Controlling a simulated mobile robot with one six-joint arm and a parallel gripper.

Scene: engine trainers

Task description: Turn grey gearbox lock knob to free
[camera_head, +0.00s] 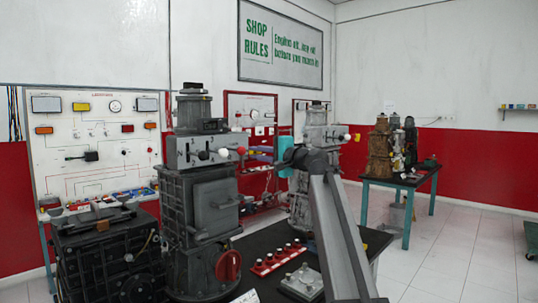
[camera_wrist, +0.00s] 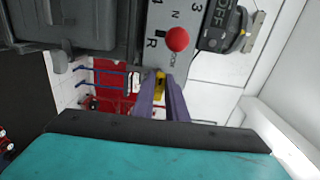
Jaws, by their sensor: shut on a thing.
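The grey gearbox trainer (camera_head: 200,205) stands on a dark table in the head view, with a pale control panel (camera_head: 192,151) near its top. A red ball knob (camera_head: 241,150) sticks out at the panel's right end; it also shows in the wrist view (camera_wrist: 177,39) beside the gear marks. My gripper (camera_head: 253,153) reaches the panel's right end from the right. In the wrist view its purple fingers (camera_wrist: 161,78) are closed at the panel's edge, by small lettering that seems to read LOCK.
A black dial (camera_wrist: 226,34) with a yellow mark sits close right of the red ball. A dark engine block (camera_head: 108,255) stands at the left. Another grey trainer (camera_head: 318,130) stands behind my arm.

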